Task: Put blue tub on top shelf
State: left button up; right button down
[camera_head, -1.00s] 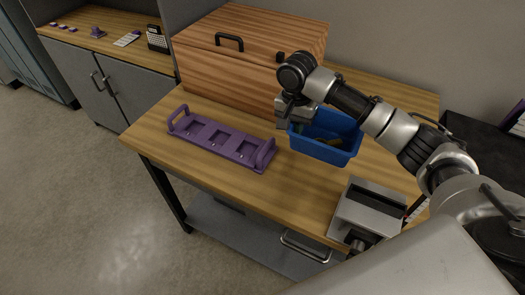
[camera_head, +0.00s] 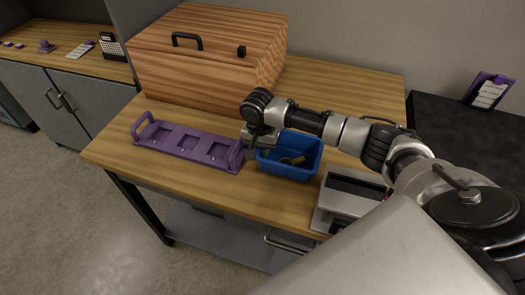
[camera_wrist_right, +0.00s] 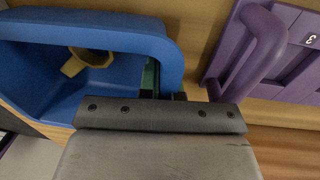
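My right gripper (camera_head: 258,148) is at the tub's left rim, pointing down. In the right wrist view, the tub (camera_wrist_right: 100,37) fills the upper left, and its rim runs down to my right gripper (camera_wrist_right: 165,97). The finger gap is mostly hidden, so I cannot tell whether the fingers are closed on the rim. My left gripper is not in view. I cannot pick out a top shelf.
A purple rack (camera_head: 188,143) lies just left of the tub. A large wooden box (camera_head: 205,60) stands behind them. A grey metal device (camera_head: 345,198) is at the tub's front right. A dark surface (camera_head: 450,120) with a purple clipboard (camera_head: 488,91) is at the right.

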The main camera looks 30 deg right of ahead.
jog(key=shift+f, duration=0.55)
jog(key=c, duration=1.3)
grip_release()
jog(key=shift+f, duration=0.1)
jog(key=shift+c, duration=0.2)
